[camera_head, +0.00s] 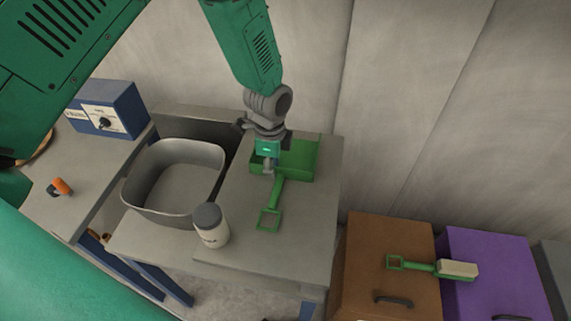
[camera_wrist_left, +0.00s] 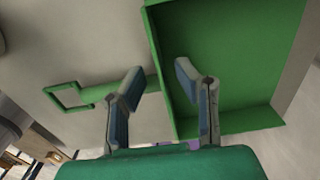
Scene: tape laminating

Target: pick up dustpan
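A green dustpan (camera_head: 304,160) lies on the grey table, its tray toward the wall and its handle with a square loop (camera_head: 269,219) pointing to the table's near side. My left gripper (camera_head: 268,166) is over the place where the handle meets the tray and partly hides it. In the left wrist view, the dustpan's tray (camera_wrist_left: 235,65) is at the right and its handle (camera_wrist_left: 95,93) at the left. The left gripper's two fingers (camera_wrist_left: 160,82) are apart there, with the tray's rear wall showing between them. I cannot tell whether they touch it. My right gripper is not in view.
A white jar with a grey lid (camera_head: 211,226) stands left of the handle. A grey basin (camera_head: 176,180) is farther left, near a blue box with a dial (camera_head: 106,111). A green-handled brush (camera_head: 457,269) lies across the brown (camera_head: 387,240) and purple (camera_head: 495,262) boxes.

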